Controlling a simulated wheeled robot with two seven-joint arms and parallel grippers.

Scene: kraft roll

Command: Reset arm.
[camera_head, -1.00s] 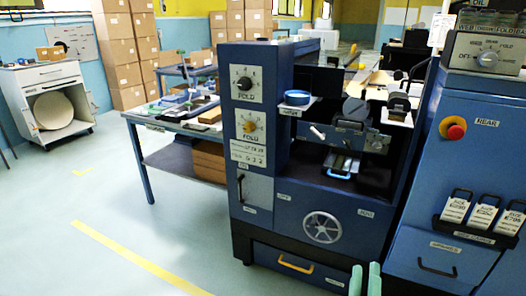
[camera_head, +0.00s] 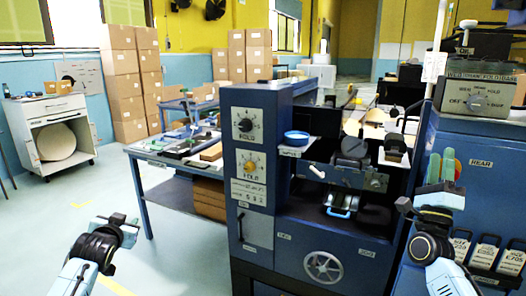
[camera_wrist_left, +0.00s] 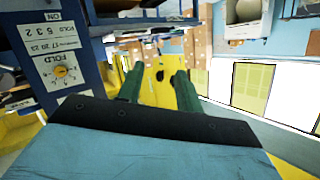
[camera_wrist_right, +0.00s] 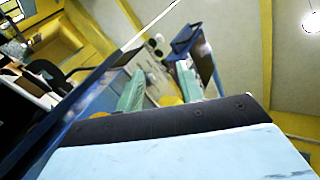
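My left arm comes in at the lower left of the head view, in front of the side table, with its fingers not clearly seen there. In the left wrist view my left gripper (camera_wrist_left: 158,86) has two green fingers spread apart with nothing between them. My right arm rises at the right of the head view, in front of the blue cabinet. My right gripper (camera_head: 441,165) points upward there, and its green fingers look close together from this angle. In the right wrist view the right gripper (camera_wrist_right: 160,86) has its fingers apart and empty.
A blue folding machine (camera_head: 255,185) with dials and a handwheel stands in the middle. A blue cabinet (camera_head: 480,190) stands close behind my right arm. A blue side table (camera_head: 150,152) holds tools. A white cabinet (camera_head: 58,135) and stacked cartons (camera_head: 128,80) stand farther back. The left floor is clear.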

